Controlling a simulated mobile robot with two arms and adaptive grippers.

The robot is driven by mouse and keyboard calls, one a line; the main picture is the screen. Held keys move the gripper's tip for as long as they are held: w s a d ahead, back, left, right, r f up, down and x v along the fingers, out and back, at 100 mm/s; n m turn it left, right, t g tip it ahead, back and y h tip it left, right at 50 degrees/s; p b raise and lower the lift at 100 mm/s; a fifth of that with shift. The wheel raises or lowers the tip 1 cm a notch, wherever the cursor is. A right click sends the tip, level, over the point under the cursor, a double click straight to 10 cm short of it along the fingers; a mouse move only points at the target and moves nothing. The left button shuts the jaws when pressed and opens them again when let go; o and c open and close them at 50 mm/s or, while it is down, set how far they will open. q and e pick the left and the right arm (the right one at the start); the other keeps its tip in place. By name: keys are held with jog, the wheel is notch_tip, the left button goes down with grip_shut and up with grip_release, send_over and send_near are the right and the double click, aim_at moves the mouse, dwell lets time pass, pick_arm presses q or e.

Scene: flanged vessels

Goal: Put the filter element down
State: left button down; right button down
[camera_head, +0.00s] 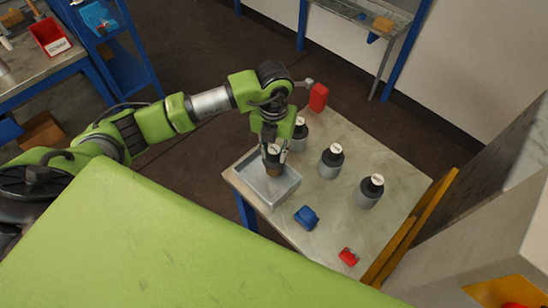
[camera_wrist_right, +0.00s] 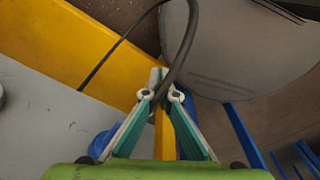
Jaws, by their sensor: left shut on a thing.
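The filter element (camera_head: 274,172), brown at its lower part, is in my left gripper (camera_head: 273,154). The gripper points down and is shut on it. The element is upright over the inside of a grey metal tray (camera_head: 284,191) at the table's left corner. I cannot tell whether its bottom touches the tray floor. My right gripper (camera_wrist_right: 160,80) shows only in the right wrist view, its fingertips together, with nothing seen between them. A black hose crosses in front of it.
A blue item (camera_head: 306,217) and a small red item (camera_head: 348,257) lie in front. A red block (camera_head: 318,97) is at the far edge. A yellow rail (camera_head: 410,229) runs along the right.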

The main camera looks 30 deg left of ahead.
pick_arm(q)
jog(key=shift+f, duration=0.85)
jog(key=shift+r, duration=0.1)
pick_arm(e)
jog(key=shift+w+a+f, duration=0.1)
jog(key=shift+a+f, duration=0.15)
jog(key=shift+f, duration=0.2)
pick_arm(q)
jog(key=c, duration=1.7)
grip_release()
jog(key=shift+f, duration=0.2)
pick_arm(e)
jog(key=shift+f, duration=0.15)
pick_arm(q)
jog(key=shift+r, duration=0.15)
